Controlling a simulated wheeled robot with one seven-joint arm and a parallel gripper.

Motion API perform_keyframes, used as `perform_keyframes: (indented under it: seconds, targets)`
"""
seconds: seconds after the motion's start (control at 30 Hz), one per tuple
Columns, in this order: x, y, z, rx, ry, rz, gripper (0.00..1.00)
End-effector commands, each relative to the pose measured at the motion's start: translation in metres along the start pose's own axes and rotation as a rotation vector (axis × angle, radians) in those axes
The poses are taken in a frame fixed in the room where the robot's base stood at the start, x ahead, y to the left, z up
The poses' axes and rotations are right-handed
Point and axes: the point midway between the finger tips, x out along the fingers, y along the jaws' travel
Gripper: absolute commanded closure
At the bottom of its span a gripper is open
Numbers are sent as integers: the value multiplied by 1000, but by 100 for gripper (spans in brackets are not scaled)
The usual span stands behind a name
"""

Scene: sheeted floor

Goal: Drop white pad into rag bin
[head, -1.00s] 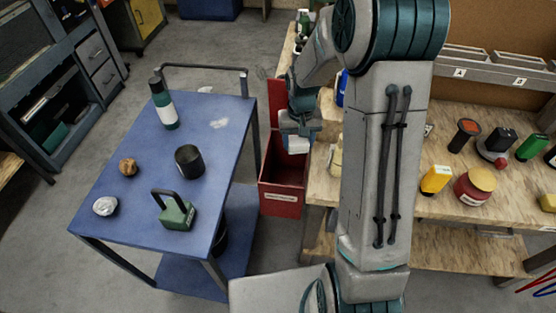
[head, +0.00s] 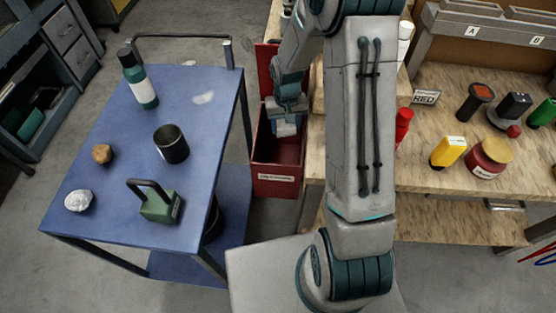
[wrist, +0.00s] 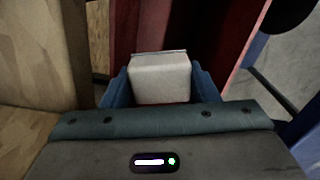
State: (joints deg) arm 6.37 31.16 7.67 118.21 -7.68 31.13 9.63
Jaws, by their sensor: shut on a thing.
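The white pad (wrist: 160,78) is a pale block held between the two blue fingers of my gripper (wrist: 160,88) in the wrist view. In the head view my gripper (head: 287,128) is shut on the pad (head: 286,129) over the open mouth of the red rag bin (head: 276,187). The bin stands on the floor between the blue cart and the wooden bench, with its red lid raised at the back. In the wrist view the bin's red wall (wrist: 232,40) shows beyond the pad.
The blue cart (head: 110,170) at left holds a bottle (head: 138,80), a black cup (head: 171,144), a green weight-like block (head: 160,205), a brown lump (head: 102,153) and a silver lump (head: 79,201). The wooden bench (head: 430,130) at right carries several items.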

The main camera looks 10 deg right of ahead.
Motion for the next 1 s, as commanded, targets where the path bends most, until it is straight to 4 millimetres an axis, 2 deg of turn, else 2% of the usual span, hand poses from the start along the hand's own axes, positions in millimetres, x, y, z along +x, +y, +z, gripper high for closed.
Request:
perform_keyframes:
  seconds: [0.1,0.37,0.4,0.47,0.87,1.0]
  targets:
    - [9,0,0,1,1,0,72]
    - [9,1,0,2,1,0,72]
    - [9,1,0,2,1,0,35]
    - [9,1,0,2,1,0,20]
    - [9,3,0,5,0,1,20]
    - [3,4,-1,6,1,2,20]
